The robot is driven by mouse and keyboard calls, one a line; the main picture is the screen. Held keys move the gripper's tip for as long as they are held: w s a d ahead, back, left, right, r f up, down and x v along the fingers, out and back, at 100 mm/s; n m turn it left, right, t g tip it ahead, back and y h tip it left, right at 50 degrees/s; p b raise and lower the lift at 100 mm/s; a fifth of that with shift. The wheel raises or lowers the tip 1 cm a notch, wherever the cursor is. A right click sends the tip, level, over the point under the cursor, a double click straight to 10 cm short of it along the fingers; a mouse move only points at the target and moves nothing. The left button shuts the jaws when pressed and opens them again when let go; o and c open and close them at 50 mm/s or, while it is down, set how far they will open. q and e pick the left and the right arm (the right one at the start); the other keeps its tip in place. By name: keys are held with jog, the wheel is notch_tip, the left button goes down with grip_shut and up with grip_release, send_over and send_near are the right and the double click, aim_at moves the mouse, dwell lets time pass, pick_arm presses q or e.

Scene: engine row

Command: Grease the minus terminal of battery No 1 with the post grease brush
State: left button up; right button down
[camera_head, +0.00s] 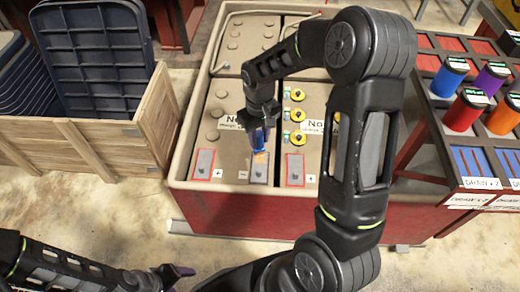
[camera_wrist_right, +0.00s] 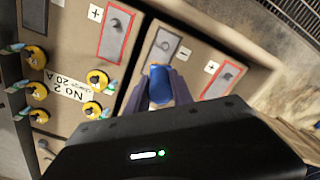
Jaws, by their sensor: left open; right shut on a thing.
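My right gripper (camera_head: 261,128) is shut on the blue post grease brush (camera_head: 258,143), which also shows between the fingers in the right wrist view (camera_wrist_right: 160,85). In the head view the brush points down, with orange at its lower end. That end is over or close to the minus terminal (camera_head: 258,172) of the left battery; I cannot tell whether they touch. The minus terminal is a grey pad, also in the right wrist view (camera_wrist_right: 163,47). The left battery's number is mostly hidden by my right gripper. My left gripper (camera_head: 178,271) is open and empty at the lower left.
Red-framed plus pads lie on both sides: the left battery's (camera_head: 203,163) and the right battery's (camera_head: 295,169). The right battery, labelled No 2 (camera_wrist_right: 70,88), carries yellow caps. A wooden crate (camera_head: 95,145) stands left; a rack with coloured cylinders (camera_head: 465,110) stands right.

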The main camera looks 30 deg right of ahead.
jog(key=b, duration=0.2)
jog(key=shift+d+f+b, duration=0.2)
jog(key=shift+f+b, duration=0.2)
jog(key=shift+s+r, duration=0.15)
jog(key=shift+r, duration=0.2)
